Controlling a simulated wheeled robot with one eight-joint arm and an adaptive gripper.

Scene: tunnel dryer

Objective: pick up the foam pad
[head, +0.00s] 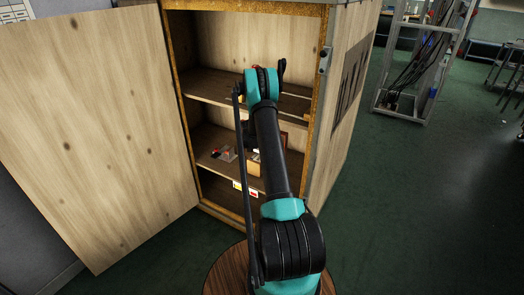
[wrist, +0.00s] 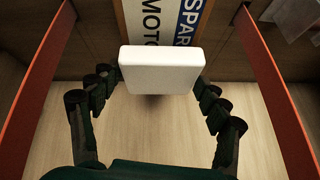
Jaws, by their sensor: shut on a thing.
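The foam pad (wrist: 160,68) is a white, rounded block in the middle of the wrist view. My gripper (wrist: 157,80) has its black fingers on both sides of the pad, with the fingertips against its side edges, and is shut on it. The pad shows in front of a labelled panel and above a pale wood-coloured surface. In the head view my arm reaches into the open wooden cabinet (head: 250,45), and neither the pad nor the gripper's fingers can be made out there.
Orange-red walls (wrist: 38,75) stand left and right of my gripper in the wrist view. A label (wrist: 135,20) reading "MOTO" and "SPAR" is ahead. The cabinet's door (head: 95,130) stands open at left. Small items (head: 224,153) lie on the middle shelf. A metal rack (head: 410,100) stands at right.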

